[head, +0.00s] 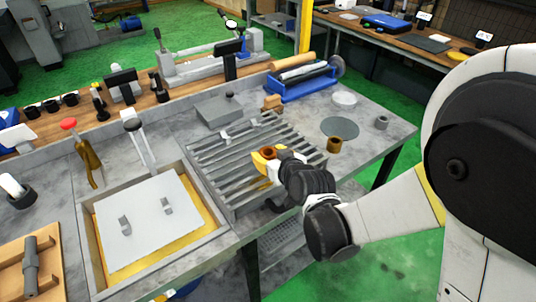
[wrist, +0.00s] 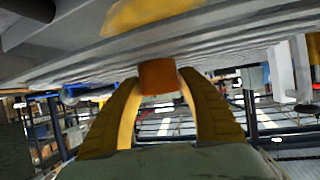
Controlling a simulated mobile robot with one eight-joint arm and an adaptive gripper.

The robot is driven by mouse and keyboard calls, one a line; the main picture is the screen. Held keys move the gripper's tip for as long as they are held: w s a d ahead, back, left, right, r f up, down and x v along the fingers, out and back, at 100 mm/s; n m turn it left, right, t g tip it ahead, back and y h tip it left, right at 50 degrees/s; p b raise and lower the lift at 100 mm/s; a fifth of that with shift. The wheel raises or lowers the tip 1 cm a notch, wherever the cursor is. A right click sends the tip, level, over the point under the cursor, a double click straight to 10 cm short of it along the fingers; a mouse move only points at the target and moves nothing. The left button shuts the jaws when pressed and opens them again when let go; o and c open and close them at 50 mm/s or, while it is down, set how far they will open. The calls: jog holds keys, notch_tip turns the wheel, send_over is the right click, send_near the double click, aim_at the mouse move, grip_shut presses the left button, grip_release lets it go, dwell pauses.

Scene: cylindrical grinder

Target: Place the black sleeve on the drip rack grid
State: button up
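My gripper (head: 266,158) has yellow fingers and is over the front right part of the drip rack grid (head: 213,157), a grey slatted rack on the bench. Its fingers close on both sides of a small copper-brown sleeve (head: 268,149). The wrist view shows this sleeve (wrist: 158,77) between the fingertips (wrist: 159,84), with the slats close by; I cannot tell whether it touches them. Black ring-like pieces, possibly sleeves, stand on the wooden shelf at the left, one of them here (head: 51,105). No black sleeve is in my gripper.
Two small grey pieces (head: 225,138) lie on the rack's back part. Right of it stand a brown sleeve (head: 334,145), a grey sleeve (head: 381,122) and a white disc (head: 344,99). A blue cradle (head: 302,86) is behind. A framed tray (head: 142,222) with grey pieces adjoins at left.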

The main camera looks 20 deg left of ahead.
jog(key=shift+o, duration=1)
jog(key=shift+r, duration=0.2)
jog(key=p+v, duration=0.3)
jog(key=v, duration=0.9)
jog(key=s+d+r+m+h, duration=0.1)
jog(key=d+r+m+h, duration=0.2)
jog(key=d, duration=1)
jog(key=s+d+r+m+g+h, duration=0.2)
jog(key=s+d+m+g+h, duration=0.1)
jog(key=s+d, duration=0.8)
jog(key=shift+d+m+h, duration=0.8)
jog(key=shift+d+h, duration=0.1)
jog(key=shift+d, duration=1.1)
